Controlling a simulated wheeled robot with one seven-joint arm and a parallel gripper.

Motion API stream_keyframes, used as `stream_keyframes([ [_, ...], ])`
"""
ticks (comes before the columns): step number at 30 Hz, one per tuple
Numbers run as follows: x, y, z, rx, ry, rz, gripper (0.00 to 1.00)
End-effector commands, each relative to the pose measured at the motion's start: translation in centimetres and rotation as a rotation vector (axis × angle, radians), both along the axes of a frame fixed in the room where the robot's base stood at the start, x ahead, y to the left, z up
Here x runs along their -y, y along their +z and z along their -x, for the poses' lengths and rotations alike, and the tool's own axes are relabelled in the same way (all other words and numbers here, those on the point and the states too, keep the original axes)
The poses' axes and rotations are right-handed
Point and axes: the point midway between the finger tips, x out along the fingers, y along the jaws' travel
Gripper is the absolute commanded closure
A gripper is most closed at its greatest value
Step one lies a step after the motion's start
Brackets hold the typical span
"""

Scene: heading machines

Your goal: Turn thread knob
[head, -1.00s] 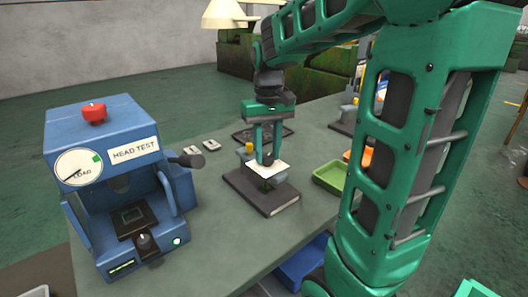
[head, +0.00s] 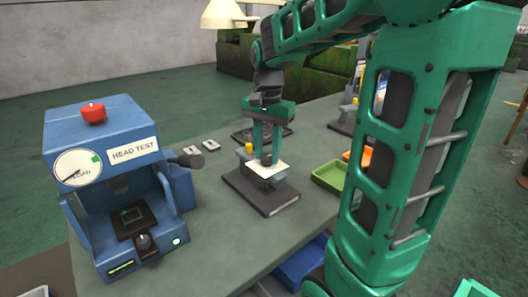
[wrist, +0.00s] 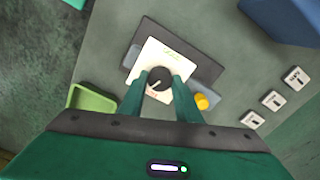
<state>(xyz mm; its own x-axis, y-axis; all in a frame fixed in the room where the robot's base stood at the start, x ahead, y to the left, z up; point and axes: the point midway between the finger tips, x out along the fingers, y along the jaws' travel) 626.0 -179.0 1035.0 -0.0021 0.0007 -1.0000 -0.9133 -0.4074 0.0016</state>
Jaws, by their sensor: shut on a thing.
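The thread knob is a black round knob (wrist: 160,79) with a pale pointer line, on a white plate (wrist: 165,57). In the head view my gripper (head: 265,160) is seen from the side, and the fingers partly hide the knob.
A blue HEAD TEST machine (head: 112,200) with a red button stands at the left of the bench (head: 215,225). A green tray (head: 330,176) lies right of the base. A yellow button (wrist: 202,101) is beside the plate. Small white labelled blocks (wrist: 272,99) lie nearby.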

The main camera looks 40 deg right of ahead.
Motion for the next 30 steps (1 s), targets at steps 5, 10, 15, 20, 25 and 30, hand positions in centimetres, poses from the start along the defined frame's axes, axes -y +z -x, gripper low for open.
stream_keyframes([
  [5, -0.19, 0.17, -0.26, 0.007, -0.066, 0.0, 0.92],
  [10, -0.22, 0.18, -0.28, 0.008, -0.104, 0.0, 0.92],
  [15, -0.25, 0.18, -0.31, 0.008, -0.116, 0.0, 0.92],
  [20, -0.27, 0.19, -0.33, 0.008, -0.116, 0.0, 0.92],
  [25, -0.28, 0.2, -0.35, 0.009, -0.115, 0.001, 0.67],
  [30, -0.2, 0.13, -0.24, 0.005, -0.118, 0.0, 0.51],
])
